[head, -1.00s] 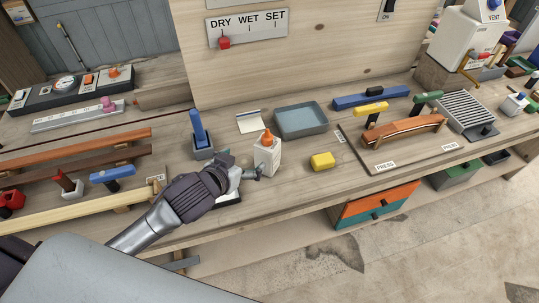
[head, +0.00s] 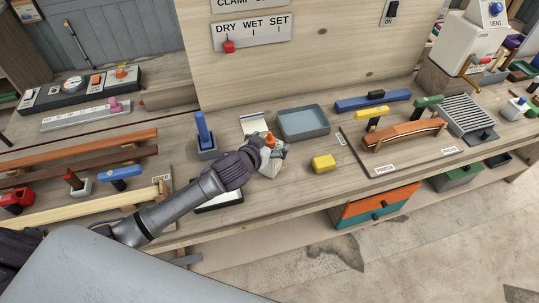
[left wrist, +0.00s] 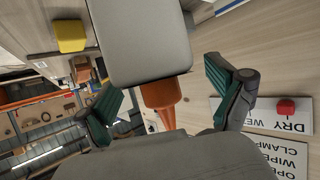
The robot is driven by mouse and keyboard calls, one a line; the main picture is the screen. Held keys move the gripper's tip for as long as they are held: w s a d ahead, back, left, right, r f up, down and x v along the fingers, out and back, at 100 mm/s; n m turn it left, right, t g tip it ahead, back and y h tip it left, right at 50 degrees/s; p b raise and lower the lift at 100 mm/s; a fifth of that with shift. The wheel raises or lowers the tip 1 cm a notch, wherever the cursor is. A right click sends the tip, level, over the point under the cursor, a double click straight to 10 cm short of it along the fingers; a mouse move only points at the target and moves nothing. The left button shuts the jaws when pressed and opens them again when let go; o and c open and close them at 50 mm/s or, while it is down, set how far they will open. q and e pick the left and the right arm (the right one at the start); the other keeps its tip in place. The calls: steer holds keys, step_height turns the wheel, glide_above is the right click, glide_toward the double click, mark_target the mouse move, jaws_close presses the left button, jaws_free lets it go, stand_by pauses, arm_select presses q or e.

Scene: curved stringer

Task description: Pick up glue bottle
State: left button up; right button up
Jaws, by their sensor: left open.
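The glue bottle (head: 268,168) is a white block-like bottle with an orange nozzle on the workbench. In the head view my left gripper (head: 272,149) is at its upper part and hides much of it; I cannot tell whether it leans. In the left wrist view the pale bottle body (left wrist: 140,40) and orange nozzle (left wrist: 161,94) lie between the two spread fingers of my left gripper (left wrist: 168,98). Gaps show between both fingers and the nozzle, so the gripper is open around it. My right gripper is not in view.
A grey tray (head: 303,136) stands just behind right of the bottle. A yellow block (head: 323,163) lies to its right. A blue-handled tool (head: 203,135) stands in a holder on the left. Bare bench shows in front.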

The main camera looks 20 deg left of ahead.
arm_select(q)
steer(key=shift+x, duration=1.1)
steer(key=shift+s, duration=0.1)
steer(key=shift+c, duration=1.4)
steer(key=shift+r, duration=0.1)
jaws_close()
